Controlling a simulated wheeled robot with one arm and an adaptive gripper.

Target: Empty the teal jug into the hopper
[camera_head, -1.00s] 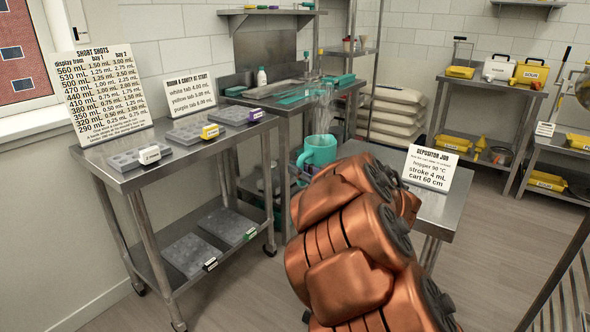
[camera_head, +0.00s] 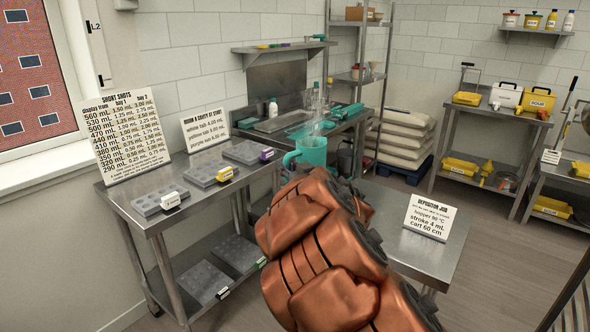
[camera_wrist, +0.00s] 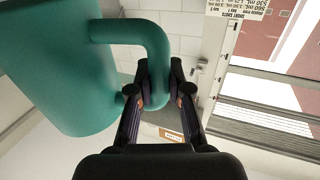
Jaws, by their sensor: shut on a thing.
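My gripper (camera_wrist: 159,92) is shut on the jug's handle. The jug's contents are not visible. In the head view my fingers are hidden behind my arm.
A steel table (camera_head: 140,213) with mould trays and signs stands at left. A low steel table (camera_head: 428,251) with the depositor job card (camera_head: 429,217) stands right of my arm. A sink bench (camera_head: 350,122) is behind the jug. Open floor (camera_head: 480,225) lies at right.

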